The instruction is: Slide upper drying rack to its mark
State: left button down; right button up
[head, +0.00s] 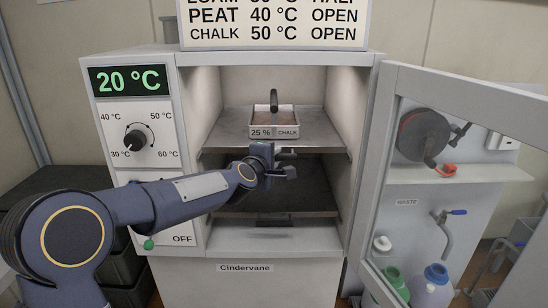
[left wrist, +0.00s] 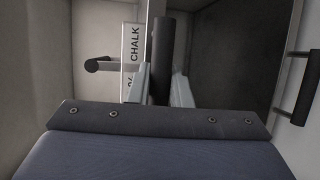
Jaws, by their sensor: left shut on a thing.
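The upper drying rack (head: 230,132) is a grey shelf inside the open white oven. A small tray (head: 289,132) labelled "25 % CHALK", with an upright dark handle, stands on it. The tray's CHALK label (left wrist: 134,42) shows sideways just beyond. The gripper hides the handle in the head view. I cannot make out a mark. My right gripper is not in view.
A lower rack (head: 310,185) sits below; its handle shows in the left wrist view (left wrist: 294,100). The glazed oven door (head: 372,160) stands open at the right. The control panel (head: 140,135), reading 20 °C, is at the left, behind my left arm.

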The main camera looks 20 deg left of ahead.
pick_arm(q)
jog(key=shift+w+a+r, duration=0.1)
jog(key=shift+a+r, duration=0.05)
jog(key=shift+r, duration=0.05)
jog(key=c, duration=1.3)
grip_release()
jog(key=shift+w+f, duration=0.15)
jog(key=shift+w, duration=0.05)
jog(key=shift+v, duration=3.95)
